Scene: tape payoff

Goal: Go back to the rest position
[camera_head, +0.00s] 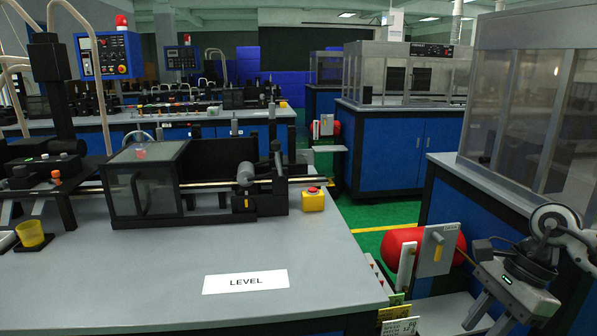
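My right gripper (484,325) is at the lower right, with its arm coming in from the right edge. Its two grey fingers point down and left and stand apart, with nothing seen between them. A small green light shows on its body. My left gripper is not in view. A red roll (403,243) with a grey plate (438,250) and a yellow handle sits low beside the table, to the left of my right gripper; the two look apart.
A grey table (150,285) fills the left, with a LEVEL label (246,281), a yellow emergency-stop box (313,199), a yellow cup (31,235) and a clear-sided machine box (144,185). A blue cabinet (459,210) stands right. Green floor (380,215) is open between.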

